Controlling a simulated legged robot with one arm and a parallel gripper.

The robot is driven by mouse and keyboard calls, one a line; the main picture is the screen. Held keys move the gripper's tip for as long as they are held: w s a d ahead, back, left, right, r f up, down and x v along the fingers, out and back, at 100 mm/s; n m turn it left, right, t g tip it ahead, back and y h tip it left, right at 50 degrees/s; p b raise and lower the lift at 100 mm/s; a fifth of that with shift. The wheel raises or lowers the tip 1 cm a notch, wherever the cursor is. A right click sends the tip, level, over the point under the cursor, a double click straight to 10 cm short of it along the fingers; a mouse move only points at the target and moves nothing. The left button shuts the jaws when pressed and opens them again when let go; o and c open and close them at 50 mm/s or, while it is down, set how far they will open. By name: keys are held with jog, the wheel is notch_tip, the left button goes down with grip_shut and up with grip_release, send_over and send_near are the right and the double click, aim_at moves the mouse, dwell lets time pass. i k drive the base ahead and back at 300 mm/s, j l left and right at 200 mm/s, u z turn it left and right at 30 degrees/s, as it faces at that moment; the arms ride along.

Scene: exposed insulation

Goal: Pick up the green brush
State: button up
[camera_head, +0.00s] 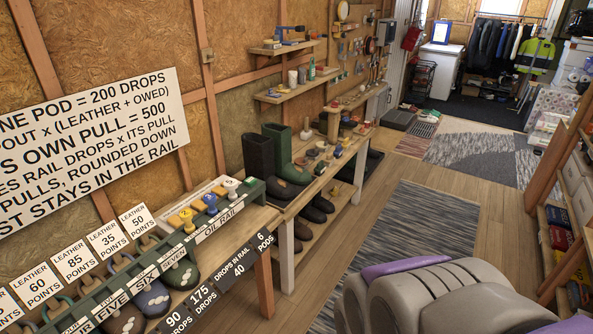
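I cannot make out a green brush for certain. Several small block-like items (322,156) lie on the wooden bench beside the tall boots, too small to tell apart. A pair of tall boots, one dark green (284,152) and one black (258,156), stands on that bench. A small green bottle (312,70) stands on the wall shelf. My gripper's fingers do not show. A grey and purple rounded part, apparently mine, fills the lower right and hides the floor there.
A green rail (150,262) with yellow, blue and white pieces and point cards runs along the near left bench. A lettered sign (85,140) hangs above. A wooden shelf unit (572,190) stands right. The striped rug (405,232) and floor between are clear.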

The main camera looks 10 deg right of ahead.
aim_at(320, 168)
jog(key=i+l+u, duration=0.3)
jog(key=i+l, duration=2.05)
